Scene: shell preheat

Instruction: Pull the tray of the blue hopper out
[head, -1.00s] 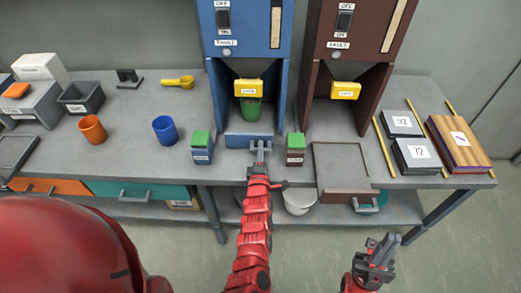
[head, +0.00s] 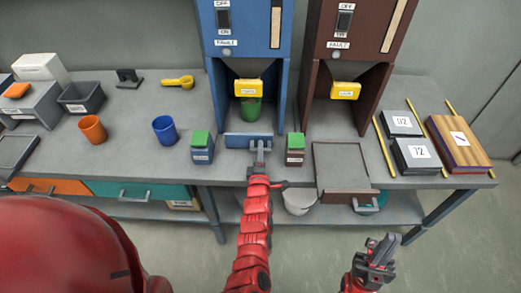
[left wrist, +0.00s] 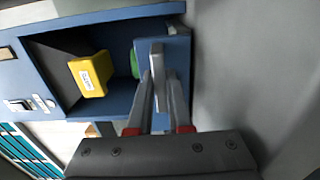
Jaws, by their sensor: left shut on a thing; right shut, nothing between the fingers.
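The blue hopper (head: 243,40) stands on the bench, its yellow spout (head: 249,88) above a green cup (head: 251,112) in the lower bay. The blue front of its tray (head: 236,141) shows at the bay's front edge. My left gripper (head: 260,150) is shut on the tray's handle, in front of that panel. In the left wrist view both fingers flank the grey handle (left wrist: 157,65) on the blue tray front (left wrist: 178,58), and the green cup is mostly hidden behind it. My right gripper (head: 378,252) is shut and empty, off the bench's front at lower right.
Two small green-topped boxes flank the tray, a blue one (head: 202,148) and a brown one (head: 295,149). The brown hopper (head: 350,35) stands right, with a brown-grey tray (head: 340,165) before it. Blue (head: 164,130) and orange (head: 93,129) cups stand left.

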